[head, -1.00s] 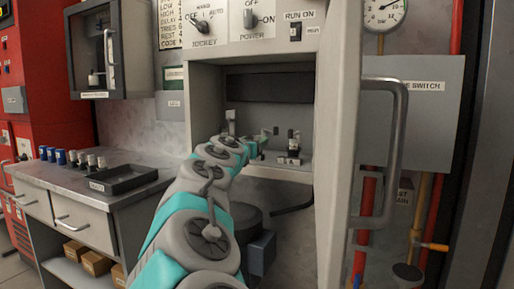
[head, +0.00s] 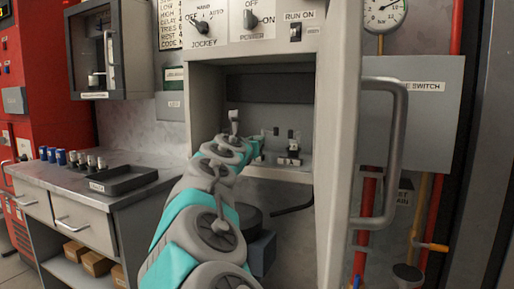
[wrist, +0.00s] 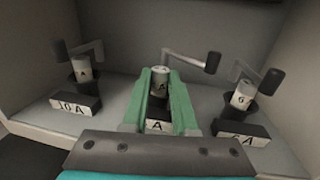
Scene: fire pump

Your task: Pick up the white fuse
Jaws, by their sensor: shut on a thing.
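Another white fuse (wrist: 84,72) stands in the left holder, marked 10 A, and one (wrist: 241,95) in the right holder, marked 6 A. In the head view, my arm reaches into the open cabinet, and the gripped fuse cannot be made out.
Each holder has a lever with a dark knob; the middle one (wrist: 212,62) extends right of my gripper. The cabinet's open door (head: 338,150) stands right of my arm. A bench at left bears a black tray (head: 125,180), blue fuses (head: 52,154) and white ones (head: 91,161).

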